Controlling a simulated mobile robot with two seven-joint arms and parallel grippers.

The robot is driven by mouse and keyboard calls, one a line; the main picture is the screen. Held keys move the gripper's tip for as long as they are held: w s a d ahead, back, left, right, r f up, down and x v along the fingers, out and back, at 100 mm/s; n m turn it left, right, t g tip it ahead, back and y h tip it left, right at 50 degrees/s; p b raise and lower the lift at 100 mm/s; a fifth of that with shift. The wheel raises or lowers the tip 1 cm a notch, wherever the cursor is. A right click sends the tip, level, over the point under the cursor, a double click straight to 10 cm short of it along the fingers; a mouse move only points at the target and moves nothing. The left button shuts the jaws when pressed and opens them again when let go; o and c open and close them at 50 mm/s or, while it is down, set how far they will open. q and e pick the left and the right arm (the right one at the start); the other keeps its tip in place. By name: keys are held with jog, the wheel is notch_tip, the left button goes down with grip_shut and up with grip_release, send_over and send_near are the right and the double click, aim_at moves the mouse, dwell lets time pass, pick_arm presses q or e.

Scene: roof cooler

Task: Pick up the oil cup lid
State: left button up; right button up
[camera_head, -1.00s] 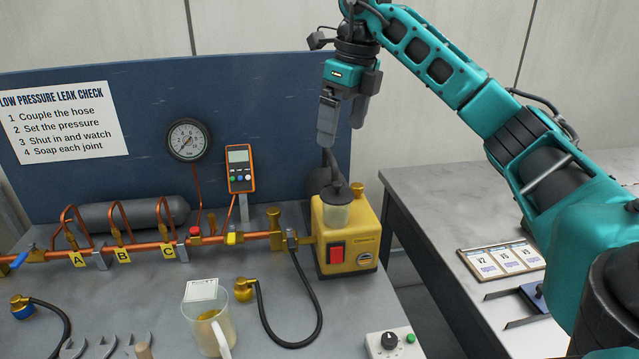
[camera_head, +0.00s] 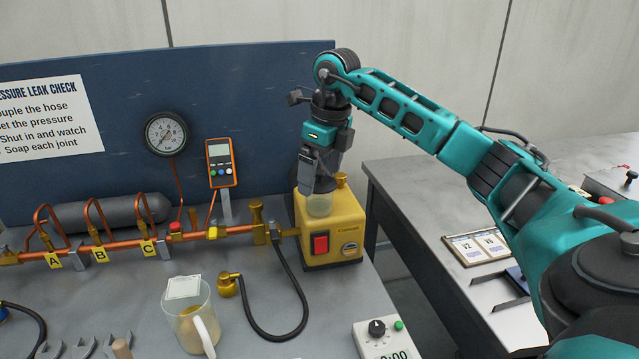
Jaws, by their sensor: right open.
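The yellow pump (camera_head: 331,230) stands on the bench with a red switch on its front. A clear oil cup (camera_head: 319,206) sits on top of it. The cup's dark lid is mostly hidden behind my gripper's fingers, so I cannot tell whether they touch it. My right gripper (camera_head: 319,178) points down right over the cup. Its jaws are open, with the fingers at the height of the lid. My left gripper is out of view.
A brass knob (camera_head: 341,180) rises from the pump just right of the gripper. A copper pipe (camera_head: 120,245) with fittings runs left from the pump. A black hose (camera_head: 290,320), a clear jug (camera_head: 188,325) and a control box (camera_head: 385,340) lie in front. The blue panel (camera_head: 250,100) stands behind.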

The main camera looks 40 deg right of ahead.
jog(key=shift+c, duration=0.3)
jog(key=c, duration=1)
